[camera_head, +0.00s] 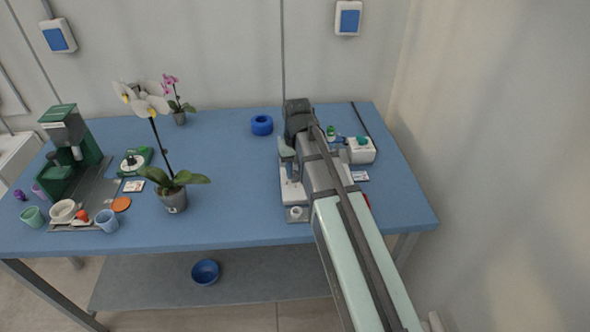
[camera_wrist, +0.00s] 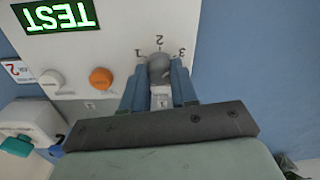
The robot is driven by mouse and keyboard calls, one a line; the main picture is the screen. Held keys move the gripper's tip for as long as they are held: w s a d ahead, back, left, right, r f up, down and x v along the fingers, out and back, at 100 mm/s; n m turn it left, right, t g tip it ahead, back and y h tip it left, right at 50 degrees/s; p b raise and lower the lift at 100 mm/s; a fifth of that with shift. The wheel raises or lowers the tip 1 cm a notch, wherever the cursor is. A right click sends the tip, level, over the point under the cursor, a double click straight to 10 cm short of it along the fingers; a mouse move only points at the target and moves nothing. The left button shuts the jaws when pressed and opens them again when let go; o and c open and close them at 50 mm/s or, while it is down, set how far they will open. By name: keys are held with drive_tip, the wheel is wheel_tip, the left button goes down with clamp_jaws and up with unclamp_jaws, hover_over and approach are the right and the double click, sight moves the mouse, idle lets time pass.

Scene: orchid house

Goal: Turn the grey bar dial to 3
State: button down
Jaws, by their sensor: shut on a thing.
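The grey bar dial (camera_wrist: 159,66) is in the upper middle of the wrist view, on a pale panel (camera_wrist: 125,22). The printed marks 1, 2 and 3 stand in an arc around its far side, with 2 at the middle and 3 at the right. My gripper (camera_wrist: 160,76) has its two blue fingers on either side of the dial and is shut on it. The fingers hide part of the dial, and I cannot tell which number it points to. In the head view my arm covers much of the pale device (camera_head: 292,191).
The panel has a green display (camera_wrist: 56,16) reading TEST upside down, an orange button (camera_wrist: 101,79) and a grey button (camera_wrist: 66,88). A white box with a teal part (camera_wrist: 36,121) stands at left. In the head view, a blue ring (camera_head: 262,125) and potted orchid (camera_head: 173,196) stand left of my arm.

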sight(296, 172)
drive_tip(key=c, duration=0.9)
unclamp_jaws()
drive_tip(key=shift+r, duration=0.15)
drive_tip(key=r, duration=1.3)
drive_tip(key=shift+d+r, duration=0.2)
drive_tip(key=shift+r, duration=0.1)
drive_tip(key=shift+o, duration=0.2)
